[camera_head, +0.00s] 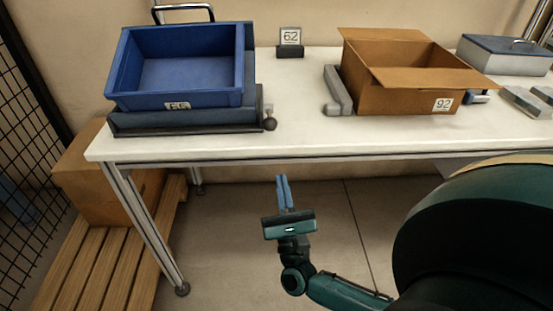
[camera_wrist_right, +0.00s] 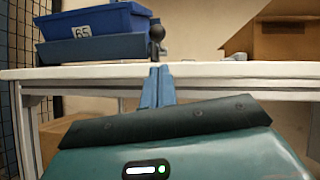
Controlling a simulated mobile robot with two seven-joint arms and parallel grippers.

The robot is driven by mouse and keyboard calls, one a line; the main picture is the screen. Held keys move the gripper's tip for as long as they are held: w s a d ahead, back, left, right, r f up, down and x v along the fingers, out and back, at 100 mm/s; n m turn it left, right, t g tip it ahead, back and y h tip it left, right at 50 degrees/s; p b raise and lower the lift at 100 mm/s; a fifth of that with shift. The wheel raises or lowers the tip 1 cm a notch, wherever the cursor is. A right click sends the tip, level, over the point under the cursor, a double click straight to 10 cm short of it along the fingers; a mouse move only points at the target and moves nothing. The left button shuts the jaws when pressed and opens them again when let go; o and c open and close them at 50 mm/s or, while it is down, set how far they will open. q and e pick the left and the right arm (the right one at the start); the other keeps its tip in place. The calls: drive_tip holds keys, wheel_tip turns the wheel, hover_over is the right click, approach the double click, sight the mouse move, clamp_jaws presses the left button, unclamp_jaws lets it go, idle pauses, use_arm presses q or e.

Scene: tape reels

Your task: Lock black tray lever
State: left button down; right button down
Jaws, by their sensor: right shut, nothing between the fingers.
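A black tray (camera_head: 185,129) lies on the white table at the left, with a blue bin (camera_head: 183,84) sitting in it. The lever (camera_head: 269,121), with a dark round knob, is at the tray's right front corner. In the right wrist view the lever (camera_wrist_right: 157,36) stands up beside the blue bin (camera_wrist_right: 95,22). My right gripper (camera_head: 282,179) is shut and empty, in front of the table and apart from the lever, its blue fingers pointing toward the table edge. My left gripper is not in view.
The white table (camera_head: 220,144) has bare room between the tray and an open cardboard box (camera_head: 400,95). A grey block (camera_head: 338,90) stands beside the box. A number stand (camera_head: 290,42) is at the back. A wooden pallet (camera_head: 95,262) lies on the floor at left.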

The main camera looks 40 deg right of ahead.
sight(275, 146)
drive_tip(key=p+x, duration=0.2)
drive_tip(key=x, duration=0.6)
drive_tip(key=shift+w+r, duration=0.1)
drive_tip(key=shift+r, duration=0.1)
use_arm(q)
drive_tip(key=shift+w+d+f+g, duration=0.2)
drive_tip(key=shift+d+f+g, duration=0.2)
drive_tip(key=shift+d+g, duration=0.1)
use_arm(e)
drive_tip(key=shift+w+d+r, duration=0.2)
drive_tip(key=shift+w+r, duration=0.1)
drive_tip(key=shift+w, duration=0.2)
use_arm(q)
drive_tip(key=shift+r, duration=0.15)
